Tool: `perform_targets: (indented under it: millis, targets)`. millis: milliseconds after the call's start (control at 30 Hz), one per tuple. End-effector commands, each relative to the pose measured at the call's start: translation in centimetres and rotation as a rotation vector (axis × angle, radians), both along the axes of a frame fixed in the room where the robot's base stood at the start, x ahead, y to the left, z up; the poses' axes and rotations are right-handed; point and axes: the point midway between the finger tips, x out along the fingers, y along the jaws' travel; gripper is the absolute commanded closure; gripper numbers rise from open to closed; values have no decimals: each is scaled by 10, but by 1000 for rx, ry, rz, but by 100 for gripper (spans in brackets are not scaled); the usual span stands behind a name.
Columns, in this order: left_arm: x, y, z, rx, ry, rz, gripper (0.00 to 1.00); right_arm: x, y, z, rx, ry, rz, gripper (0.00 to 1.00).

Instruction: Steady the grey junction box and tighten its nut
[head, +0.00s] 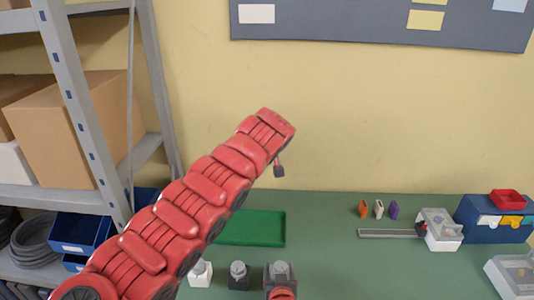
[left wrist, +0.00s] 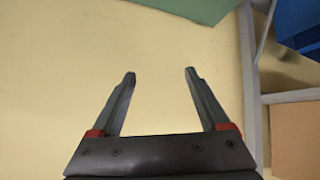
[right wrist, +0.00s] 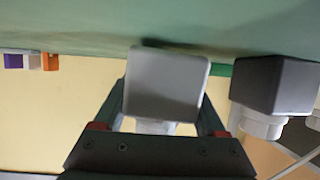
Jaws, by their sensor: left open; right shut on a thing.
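The grey junction box (right wrist: 166,84) sits between the fingers of my right gripper (right wrist: 164,112) in the right wrist view, which looks upside down. Its pale round nut (right wrist: 154,126) shows partly behind the gripper. In the head view, the grey box (head: 269,273) stands at the front of the table, rightmost of a row of three, with its round nut (head: 281,268) on top. My right gripper (head: 283,292) is shut on it from the front. My left gripper (left wrist: 160,78) is open and empty, facing the bare wall. My left arm crosses the head view high above the table.
A dark box (head: 238,282) and a white box (head: 199,281) stand left of the grey one. A green tray (head: 262,229) lies behind. On the right are small coloured pieces (head: 378,209), a grey strip (head: 388,233), a blue bin (head: 485,225) and a white box (head: 512,276). Shelving (head: 75,110) stands left.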

Motion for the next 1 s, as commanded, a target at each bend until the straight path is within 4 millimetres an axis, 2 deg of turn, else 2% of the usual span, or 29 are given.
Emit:
perform_targets:
  millis: [367, 500, 567, 633, 700, 800, 900, 1000]
  targets:
    - [0, 0, 0, -1, 0, -1, 21, 0, 0, 0, 0, -1, 0, 93]
    - [-12, -5, -11, -19, 55, 11, 21, 0, 0, 0, 0, -1, 0, 93]
    - [-28, -12, -23, -38, 124, 22, 21, 0, 0, 0, 0, -1, 0, 93]
    - [-55, -21, -42, -63, 235, 38, 21, 0, 0, 0, 0, -1, 0, 93]
    - [-89, -32, -61, -82, 366, 51, 21, 0, 0, 0, 0, -1, 0, 93]
    - [-138, -47, -78, -93, 540, 52, 21, 0, 0, 1, 0, -1, 0, 93]
    - [-179, -56, -87, -86, 680, 45, 21, 0, 0, 1, 0, -1, 0, 93]
    - [-206, -60, -91, -75, 769, 37, 21, 0, 0, 1, 0, -1, 0, 93]
